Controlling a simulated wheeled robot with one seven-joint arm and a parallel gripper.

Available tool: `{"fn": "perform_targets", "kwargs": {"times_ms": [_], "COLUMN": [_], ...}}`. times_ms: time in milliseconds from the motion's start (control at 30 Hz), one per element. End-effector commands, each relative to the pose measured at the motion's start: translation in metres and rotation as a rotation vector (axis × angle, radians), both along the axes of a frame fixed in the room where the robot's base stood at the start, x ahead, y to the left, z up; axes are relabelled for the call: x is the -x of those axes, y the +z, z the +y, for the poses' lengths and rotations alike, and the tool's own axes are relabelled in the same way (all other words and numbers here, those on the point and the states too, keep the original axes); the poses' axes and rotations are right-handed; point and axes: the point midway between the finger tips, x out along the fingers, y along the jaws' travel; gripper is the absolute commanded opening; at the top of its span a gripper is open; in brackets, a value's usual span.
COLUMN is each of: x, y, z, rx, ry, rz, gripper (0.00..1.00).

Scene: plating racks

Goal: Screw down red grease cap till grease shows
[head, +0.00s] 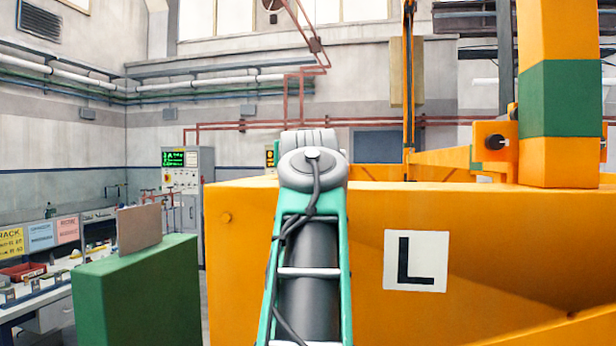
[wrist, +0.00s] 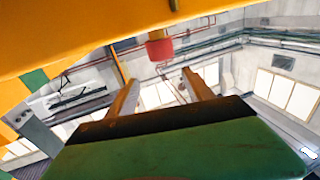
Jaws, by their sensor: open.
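The red grease cap (wrist: 160,48) is a short red cylinder at the edge of the orange machine body (wrist: 75,35) in the wrist view. No grease can be made out around it at this size. My gripper (wrist: 158,77) is open, its two brown fingers spread apart and empty. The cap appears between the lines of the fingers and beyond their tips, apart from them. In the head view my arm reaches up in front of the orange machine (head: 300,265); my gripper and the cap are hidden there.
A green block (head: 140,290) with a brown panel (head: 139,229) on top stands left of the machine. A workbench with labelled signs (head: 40,237) is at far left, a grey control cabinet (head: 187,170) behind. An orange post with a green band (head: 562,98) rises at right.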

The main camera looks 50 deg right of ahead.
Motion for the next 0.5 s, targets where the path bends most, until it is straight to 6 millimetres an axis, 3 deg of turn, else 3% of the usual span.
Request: {"fn": "perform_targets", "kwargs": {"times_ms": [33, 167, 500], "x": [0.005, 0.002, -0.037], "y": [-0.012, -0.020, -0.015], "z": [0.008, 0.013, -0.032], "rx": [-0.014, -0.034, -0.030], "ry": [0.019, 0.051, 0.051], "rz": [0.019, 0.043, 0.043], "gripper": [0.61, 0.61, 0.61]}}
